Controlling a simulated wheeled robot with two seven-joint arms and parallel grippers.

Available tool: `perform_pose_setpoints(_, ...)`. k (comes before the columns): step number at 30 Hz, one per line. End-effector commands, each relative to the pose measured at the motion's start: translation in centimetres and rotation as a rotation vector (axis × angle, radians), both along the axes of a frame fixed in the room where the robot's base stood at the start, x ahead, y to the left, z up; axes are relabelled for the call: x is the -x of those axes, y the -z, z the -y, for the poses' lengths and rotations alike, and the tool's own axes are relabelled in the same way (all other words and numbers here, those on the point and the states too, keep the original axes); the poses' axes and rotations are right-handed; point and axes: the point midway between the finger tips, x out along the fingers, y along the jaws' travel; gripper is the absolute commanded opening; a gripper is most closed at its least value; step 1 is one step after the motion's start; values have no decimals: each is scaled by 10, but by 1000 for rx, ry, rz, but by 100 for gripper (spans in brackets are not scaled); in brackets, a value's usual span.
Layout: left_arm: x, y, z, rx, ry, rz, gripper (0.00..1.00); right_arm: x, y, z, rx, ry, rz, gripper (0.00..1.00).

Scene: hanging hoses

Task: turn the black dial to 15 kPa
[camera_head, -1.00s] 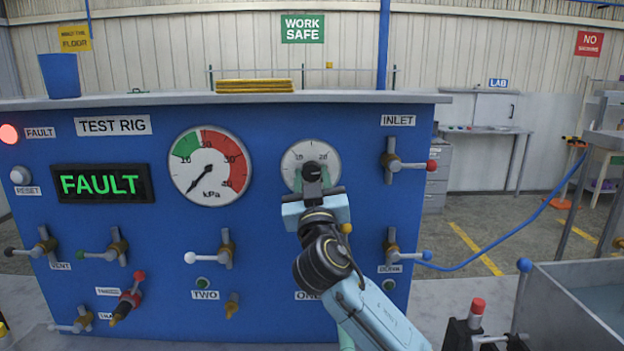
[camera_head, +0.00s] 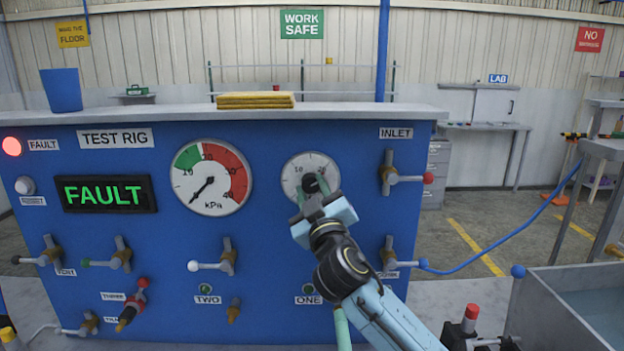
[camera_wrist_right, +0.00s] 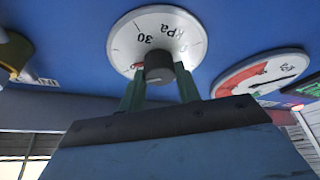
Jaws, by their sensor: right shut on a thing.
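The black dial (camera_head: 310,181) sits on a round white scale plate (camera_head: 295,168) on the blue test rig, with 10 and 20 showing on the plate. My right gripper (camera_head: 313,190) reaches it from below right, its body tilted. In the right wrist view, the two green fingers (camera_wrist_right: 160,88) are shut on the sides of the black dial (camera_wrist_right: 158,66), below the 30 and kPa marks on the plate. I cannot read where the dial points. My left gripper is not in view.
A larger gauge (camera_head: 211,178) with green and red bands hangs left of the dial, its needle at lower left. A display (camera_head: 104,194) reads FAULT, with a lit red lamp (camera_head: 11,146) above it. Valve handles surround them, including the inlet valve (camera_head: 391,174) at right.

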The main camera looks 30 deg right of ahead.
Motion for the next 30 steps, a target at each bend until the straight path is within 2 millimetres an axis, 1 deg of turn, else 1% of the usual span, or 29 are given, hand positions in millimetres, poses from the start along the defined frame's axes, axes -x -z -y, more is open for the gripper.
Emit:
perform_pose_setpoints(1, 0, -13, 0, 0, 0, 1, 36, 0, -5, 0, 39, -1, -27, 10)
perform_pose_setpoints(12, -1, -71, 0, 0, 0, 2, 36, 1, -8, 2, 342, -2, -211, 10)
perform_pose_setpoints(15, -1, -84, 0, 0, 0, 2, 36, 1, -8, 2, 421, -3, -259, 10)
perform_pose_setpoints(18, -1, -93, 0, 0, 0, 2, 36, 1, -8, 2, 501, -2, -306, 10)
perform_pose_setpoints(21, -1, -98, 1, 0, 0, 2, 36, 1, -7, 2, 576, -1, -351, 10)
perform_pose_setpoints(30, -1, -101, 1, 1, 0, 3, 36, 1, -6, 2, 750, -1, -457, 10)
